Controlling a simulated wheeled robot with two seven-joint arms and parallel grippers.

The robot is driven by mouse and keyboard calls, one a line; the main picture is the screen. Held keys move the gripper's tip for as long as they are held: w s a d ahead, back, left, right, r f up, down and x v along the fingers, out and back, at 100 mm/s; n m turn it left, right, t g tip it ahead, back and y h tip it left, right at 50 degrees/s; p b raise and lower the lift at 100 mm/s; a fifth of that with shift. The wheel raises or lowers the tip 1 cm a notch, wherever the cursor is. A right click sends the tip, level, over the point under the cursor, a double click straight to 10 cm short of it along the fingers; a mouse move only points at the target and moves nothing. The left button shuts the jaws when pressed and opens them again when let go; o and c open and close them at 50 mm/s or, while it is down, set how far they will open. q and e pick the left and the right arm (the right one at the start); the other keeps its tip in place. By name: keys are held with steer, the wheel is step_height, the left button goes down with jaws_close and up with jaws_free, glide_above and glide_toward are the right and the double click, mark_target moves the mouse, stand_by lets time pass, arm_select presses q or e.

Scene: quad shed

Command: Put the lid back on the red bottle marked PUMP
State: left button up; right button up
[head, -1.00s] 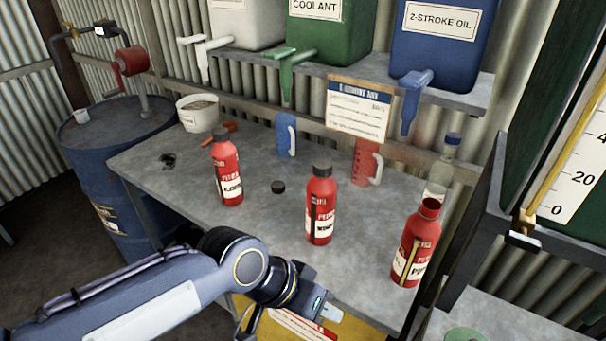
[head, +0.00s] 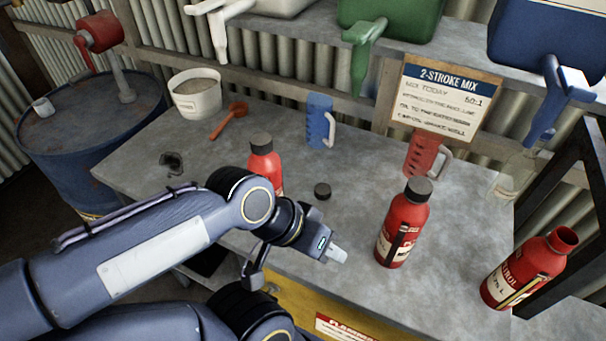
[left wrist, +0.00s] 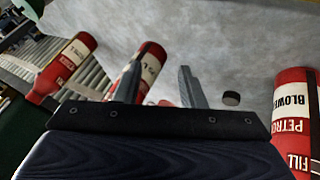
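The lidless red bottle (head: 524,272) stands at the right end of the bench, its dark mouth open. Its label is only partly readable. A black lid (head: 322,191) lies flat on the bench, left of the capped middle red bottle (head: 402,226). My left gripper (head: 298,262) is over the bench's front edge, in front of the lid and apart from it. Its fingers are spread and empty. In the left wrist view, the gripper (left wrist: 158,88) shows a gap between its fingers, with the lid (left wrist: 232,98) to their right. My right gripper is not in view.
A capped red bottle (head: 264,163) stands partly behind my left arm; its label reads BLOWER in the left wrist view (left wrist: 292,118). Blue (head: 319,122) and red (head: 424,158) jugs stand at the back, below dispenser taps. Bare bench surrounds the lid.

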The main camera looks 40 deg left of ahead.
arm_select(q)
steer(key=shift+a, duration=0.4)
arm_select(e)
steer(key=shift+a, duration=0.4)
arm_select(q)
steer(key=shift+o, duration=0.3)
steer(key=shift+d, duration=0.1)
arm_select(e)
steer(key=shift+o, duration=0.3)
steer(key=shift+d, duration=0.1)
